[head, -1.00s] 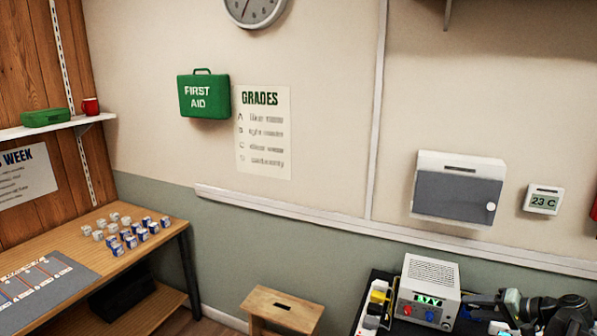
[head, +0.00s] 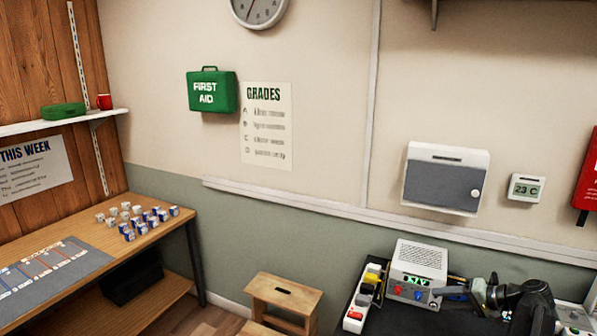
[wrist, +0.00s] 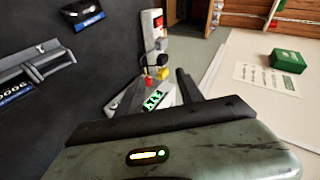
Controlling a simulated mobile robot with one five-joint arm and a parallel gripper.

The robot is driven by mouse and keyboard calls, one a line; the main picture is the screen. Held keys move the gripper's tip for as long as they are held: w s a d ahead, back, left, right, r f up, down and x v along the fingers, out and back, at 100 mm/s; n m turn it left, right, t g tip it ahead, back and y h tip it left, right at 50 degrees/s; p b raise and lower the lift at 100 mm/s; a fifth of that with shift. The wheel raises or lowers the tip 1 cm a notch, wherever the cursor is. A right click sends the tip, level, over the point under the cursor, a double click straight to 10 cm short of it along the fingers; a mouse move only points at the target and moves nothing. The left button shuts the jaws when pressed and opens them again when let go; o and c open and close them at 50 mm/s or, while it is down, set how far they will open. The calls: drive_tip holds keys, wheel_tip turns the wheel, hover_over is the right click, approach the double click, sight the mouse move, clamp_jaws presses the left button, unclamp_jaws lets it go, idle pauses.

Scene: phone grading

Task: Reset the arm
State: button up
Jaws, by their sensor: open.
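My gripper (wrist: 160,92) is in the wrist view with its two dark fingers apart and nothing visible held between them. A white bench power supply (wrist: 155,97) with a green-lit display shows beyond and between the fingers. In the head view my dark arm is at the lower right, folded low over the dark bench, and its gripper end points left toward the power supply (head: 415,272). Whether the fingers touch it cannot be told.
A power strip (head: 362,296) with coloured plugs lies left of the supply. A wooden step stool (head: 284,293) stands between the dark bench and the wooden table (head: 155,240), which holds several small boxes (head: 140,218). A phone (wrist: 85,12) lies on the dark bench.

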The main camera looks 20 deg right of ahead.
drive_tip(key=w+a+f+n+g+y+b, duration=0.15)
drive_tip(key=w+a, duration=0.25)
drive_tip(key=a, duration=0.6)
drive_tip(key=w+a+f+n+g, duration=0.2)
drive_tip(key=w+a+f+n, duration=0.1)
drive_tip(key=a, duration=0.8)
drive_tip(key=w+a+f+n+g+y+b, duration=0.15)
drive_tip(key=w+a, duration=0.25)
drive_tip(key=a, duration=0.6)
drive_tip(key=s+a+f+n+g+h, duration=0.2)
drive_tip(key=s+a+f+g+h, duration=0.15)
drive_tip(key=a, duration=0.65)
drive_tip(key=s+a+f+n+g+h, duration=0.25)
drive_tip(key=s+a+f, duration=0.2)
drive_tip(key=a, duration=0.45)
drive_tip(key=s+d+f+m+t+h, duration=0.1)
drive_tip(key=d+m+h, duration=0.1)
drive_tip(key=d, duration=0.4)
drive_tip(key=shift+d+f+m+h+b, duration=0.2)
drive_tip(key=shift+d+m+h+b, duration=0.15)
drive_tip(key=shift+h, duration=0.35)
drive_tip(key=shift+a, duration=0.1)
